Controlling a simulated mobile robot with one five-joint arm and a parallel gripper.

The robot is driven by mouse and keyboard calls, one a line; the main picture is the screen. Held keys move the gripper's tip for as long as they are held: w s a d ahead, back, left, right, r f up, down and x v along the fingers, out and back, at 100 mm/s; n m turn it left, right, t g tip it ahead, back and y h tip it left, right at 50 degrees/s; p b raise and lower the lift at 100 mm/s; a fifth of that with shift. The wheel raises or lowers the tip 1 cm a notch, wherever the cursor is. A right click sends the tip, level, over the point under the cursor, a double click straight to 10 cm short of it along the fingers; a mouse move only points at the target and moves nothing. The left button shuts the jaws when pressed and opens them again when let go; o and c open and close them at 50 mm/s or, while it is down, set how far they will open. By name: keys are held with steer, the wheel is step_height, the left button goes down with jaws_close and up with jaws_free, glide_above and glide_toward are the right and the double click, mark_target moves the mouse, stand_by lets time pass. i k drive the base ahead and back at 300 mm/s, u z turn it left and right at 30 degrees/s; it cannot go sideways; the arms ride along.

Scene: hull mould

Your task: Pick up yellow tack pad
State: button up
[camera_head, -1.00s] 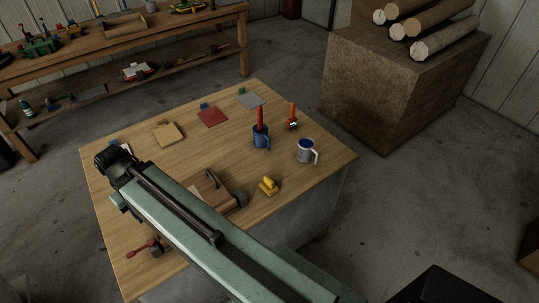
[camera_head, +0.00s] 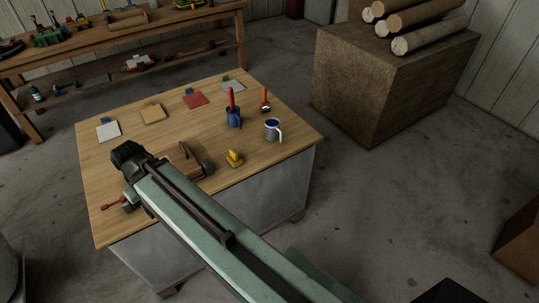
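The yellow tack pad (camera_head: 234,158), a small yellow piece with a raised grip, sits near the front edge of the wooden table (camera_head: 245,174), right of centre. My arm reaches in from the lower right, its dark wrist over the table's left front part. My gripper (camera_head: 131,198) hangs beneath the wrist, mostly hidden by the arm; its fingers cannot be made out. It is well left of the yellow pad and apart from it.
A wooden block tool (camera_head: 182,160) lies between my wrist and the pad. A white-and-blue mug (camera_head: 272,130) and a blue cup (camera_head: 234,119) with a red tool stand behind the pad. Several coloured squares line the back. A red-handled tool (camera_head: 113,203) lies at the left front.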

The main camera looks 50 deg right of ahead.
mark_target(235, 160)
steer(key=z, duration=5.65)
steer(key=k, duration=0.85)
steer(key=u, duration=5.75)
